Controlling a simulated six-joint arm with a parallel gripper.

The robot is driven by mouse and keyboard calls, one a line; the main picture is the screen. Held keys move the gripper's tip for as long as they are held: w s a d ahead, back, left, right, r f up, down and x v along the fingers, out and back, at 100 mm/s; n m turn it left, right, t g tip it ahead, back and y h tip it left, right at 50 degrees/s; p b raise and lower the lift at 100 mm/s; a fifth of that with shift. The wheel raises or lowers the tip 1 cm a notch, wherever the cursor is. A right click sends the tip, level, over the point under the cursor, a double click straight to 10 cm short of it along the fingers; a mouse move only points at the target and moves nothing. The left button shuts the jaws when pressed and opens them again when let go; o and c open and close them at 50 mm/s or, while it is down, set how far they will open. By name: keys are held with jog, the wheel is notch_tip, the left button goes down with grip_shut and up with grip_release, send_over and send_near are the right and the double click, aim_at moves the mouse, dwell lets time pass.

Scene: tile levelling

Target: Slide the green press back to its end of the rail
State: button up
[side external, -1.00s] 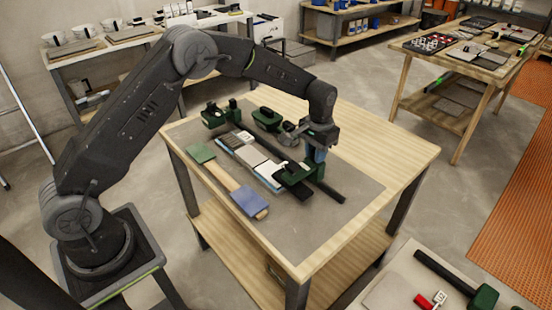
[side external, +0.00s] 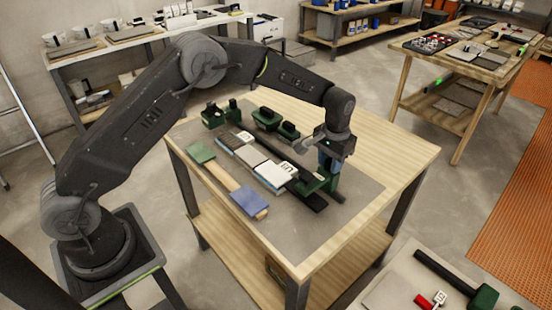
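The green press (side external: 313,184) is at the near right end of the dark rail (side external: 295,164) on the workbench. My gripper (side external: 327,168) is down at the press's right-hand part, and the two appear to touch. The fingertips are small and partly merged with the press, so I cannot tell whether they are shut on it or only against it. A row of pale and grey tiles (side external: 273,175) lies along the left of the rail. The nearest white tile shows clear of the press body, close beside it.
A long tool with a green end and a blue block (side external: 249,202) lies left of the tiles. Dark green-based blocks (side external: 267,120) stand behind the rail, and another green piece (side external: 213,115) is at the far end. The bench's right side (side external: 400,155) is clear.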

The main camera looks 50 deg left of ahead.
jog(key=shift+o, duration=1.1)
jog(key=shift+r, duration=3.4)
jog(key=shift+r, duration=0.1)
